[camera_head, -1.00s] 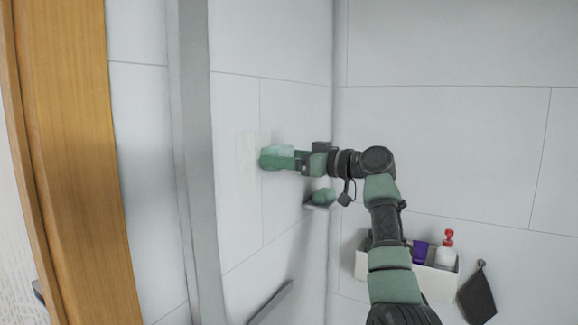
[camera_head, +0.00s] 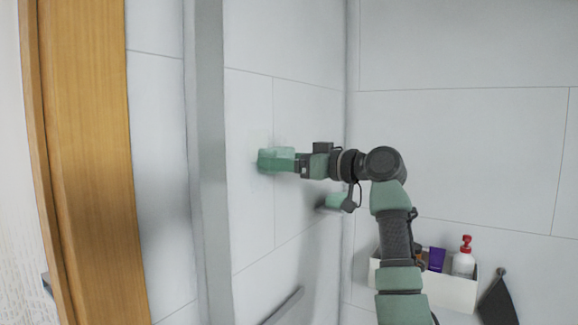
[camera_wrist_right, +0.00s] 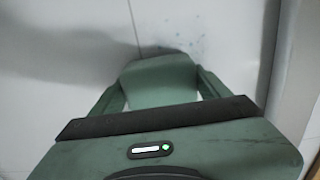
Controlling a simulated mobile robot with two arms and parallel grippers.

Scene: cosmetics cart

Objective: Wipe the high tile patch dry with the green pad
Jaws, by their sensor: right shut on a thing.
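My right gripper (camera_head: 284,160) reaches left to the tiled wall and is shut on the green pad (camera_head: 264,160), which is at the wall face; firm contact is hard to judge. In the right wrist view the pad (camera_wrist_right: 160,82) sits between the two green fingers of the gripper (camera_wrist_right: 160,92). The tile patch (camera_wrist_right: 185,46) shows there as small greenish drops just beyond the pad's edge. In the head view the patch is only a faint mark, partly hidden by the pad and fingers. My left gripper is out of view.
A white caddy (camera_head: 455,294) with bottles hangs lower right, beside a dark hanging cloth (camera_head: 498,302). A grey vertical frame (camera_head: 207,160) stands left of the patch. A grey bar (camera_head: 283,307) is lower down.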

